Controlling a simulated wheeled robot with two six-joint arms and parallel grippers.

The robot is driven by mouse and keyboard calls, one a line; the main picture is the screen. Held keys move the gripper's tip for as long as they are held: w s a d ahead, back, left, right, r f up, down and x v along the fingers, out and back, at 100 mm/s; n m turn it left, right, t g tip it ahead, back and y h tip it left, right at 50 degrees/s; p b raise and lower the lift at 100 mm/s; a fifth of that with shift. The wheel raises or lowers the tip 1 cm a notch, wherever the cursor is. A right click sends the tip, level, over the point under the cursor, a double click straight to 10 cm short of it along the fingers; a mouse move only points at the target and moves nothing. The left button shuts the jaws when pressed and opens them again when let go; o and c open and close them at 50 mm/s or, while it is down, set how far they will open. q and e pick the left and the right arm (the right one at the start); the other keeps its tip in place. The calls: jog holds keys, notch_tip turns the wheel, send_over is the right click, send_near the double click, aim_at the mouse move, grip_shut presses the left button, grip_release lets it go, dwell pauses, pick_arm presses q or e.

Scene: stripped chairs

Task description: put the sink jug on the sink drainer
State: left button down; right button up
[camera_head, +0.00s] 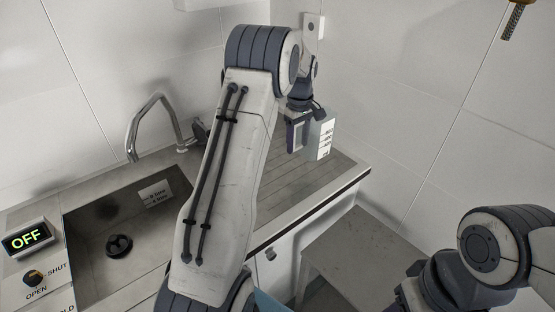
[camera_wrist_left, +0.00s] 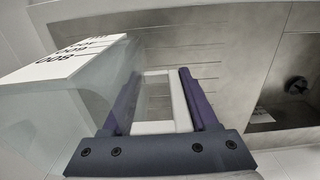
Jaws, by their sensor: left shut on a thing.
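The sink jug (camera_head: 322,137) is a pale, translucent container with a white measuring scale. My left gripper (camera_head: 298,130) is shut on its handle, left of the jug's body in the head view. In the left wrist view the pale handle stands between the two fingers (camera_wrist_left: 158,84), and the jug body (camera_wrist_left: 62,108) fills the left side. The grooved sink drainer (camera_head: 333,172) lies under the jug, and also shows in the left wrist view (camera_wrist_left: 222,45). The jug looks upright; I cannot tell whether its base touches the drainer. My right gripper is out of view.
The sink basin (camera_head: 150,222) with its drain (camera_head: 119,246) lies left of the drainer, with a curved tap (camera_head: 133,138) behind. An "OFF" display (camera_head: 26,239) stands at the left. Tiled walls close the back and right. My left arm hides part of the counter.

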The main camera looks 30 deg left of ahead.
pick_arm(q)
jog(key=a+f+p, duration=0.1)
jog(key=a+f, duration=0.2)
jog(key=a+f+p, duration=0.2)
jog(key=a+f, duration=0.1)
jog(key=s+a+f+p, duration=0.1)
jog(key=a+f+p, duration=0.1)
jog(key=a+f, duration=0.1)
jog(key=shift+a+f, duration=0.15)
jog(key=shift+a, duration=0.15)
jog(key=shift+w+f+p, duration=0.1)
jog(key=shift+f+p, duration=0.15)
jog(key=shift+p, duration=0.05)
jog(key=shift+f, duration=0.1)
jog(key=shift+f+b, duration=0.15)
jog(key=shift+b, duration=0.15)
jog(key=shift+c, duration=0.8)
grip_release()
